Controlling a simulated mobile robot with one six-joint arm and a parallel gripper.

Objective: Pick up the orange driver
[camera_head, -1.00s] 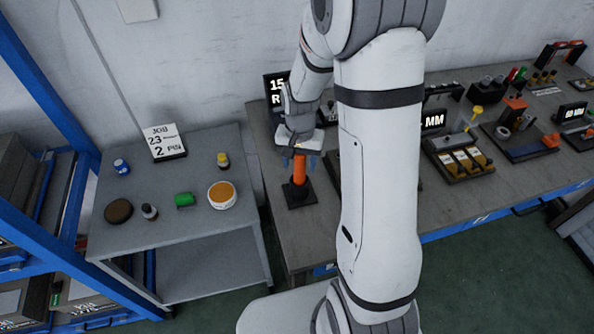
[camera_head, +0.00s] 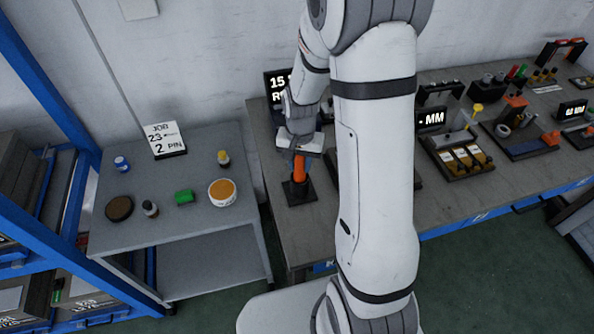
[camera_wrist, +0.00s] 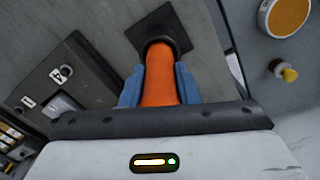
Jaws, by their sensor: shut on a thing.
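The orange driver (camera_head: 298,172) stands upright on a dark square base (camera_head: 300,193) near the left end of the long workbench. My gripper (camera_head: 299,158) is at the driver's upper part, coming from above. In the wrist view the driver (camera_wrist: 158,82) lies between my gripper's two blue fingers (camera_wrist: 159,88), which are shut on it. Its lower end still meets the dark base (camera_wrist: 167,40). The top of the driver is hidden by my gripper.
A grey side table (camera_head: 205,225) at left carries a job card (camera_head: 164,140), a green part (camera_head: 185,197), an orange-topped round tub (camera_head: 222,193) and small bottles. A display (camera_head: 278,86) stands behind my gripper. Fixtures (camera_head: 458,155) fill the bench to the right. My arm hides the bench's middle.

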